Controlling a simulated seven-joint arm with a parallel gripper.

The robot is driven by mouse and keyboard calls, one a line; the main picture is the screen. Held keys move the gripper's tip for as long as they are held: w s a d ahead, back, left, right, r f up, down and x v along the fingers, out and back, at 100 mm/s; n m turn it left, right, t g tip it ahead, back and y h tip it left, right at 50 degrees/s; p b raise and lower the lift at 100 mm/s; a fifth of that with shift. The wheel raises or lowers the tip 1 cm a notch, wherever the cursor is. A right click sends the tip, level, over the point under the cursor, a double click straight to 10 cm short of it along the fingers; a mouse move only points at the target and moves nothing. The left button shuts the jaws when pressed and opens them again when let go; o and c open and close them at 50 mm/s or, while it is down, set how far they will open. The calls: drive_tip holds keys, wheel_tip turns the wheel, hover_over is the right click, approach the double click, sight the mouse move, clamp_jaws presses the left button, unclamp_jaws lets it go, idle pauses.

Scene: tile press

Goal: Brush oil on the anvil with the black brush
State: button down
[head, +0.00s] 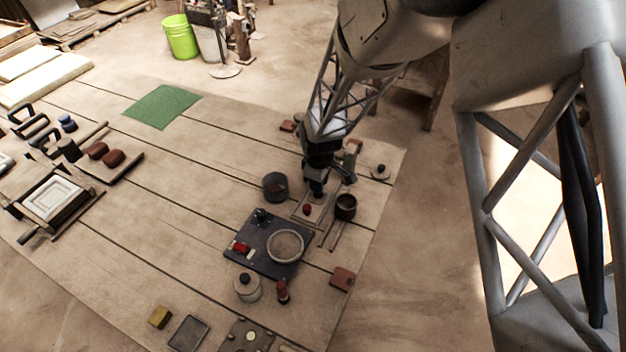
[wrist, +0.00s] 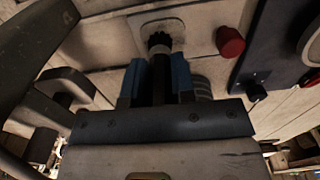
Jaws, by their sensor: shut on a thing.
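My gripper (head: 317,190) is low over the right part of the wooden table, beside a small pale tray (head: 318,213). In the wrist view my gripper (wrist: 157,85) has its two blue-padded fingers shut on the handle of the black brush (wrist: 158,50). The dark brush tip points away from my gripper, in front of a pale rounded plate (wrist: 172,27). I cannot tell whether the tip touches it. I cannot pick out the anvil or any oil with certainty.
A dark board (head: 254,262) with a round dish (head: 285,245) lies close by. The table's middle is clear.

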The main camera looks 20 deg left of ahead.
drive_tip(key=shift+d, duration=1.6)
drive_tip(key=shift+s+a, duration=0.45)
drive_tip(key=shift+a+f, duration=0.1)
drive_tip(key=shift+a, duration=2.85)
drive_tip(key=shift+d, duration=3.45)
drive_tip(key=shift+a+r, duration=0.15)
drive_tip(key=shift+r, duration=0.75)
wheel_tip(320, 180, up, 6)
drive_tip(key=shift+r, duration=0.15)
drive_tip(key=shift+w, duration=0.1)
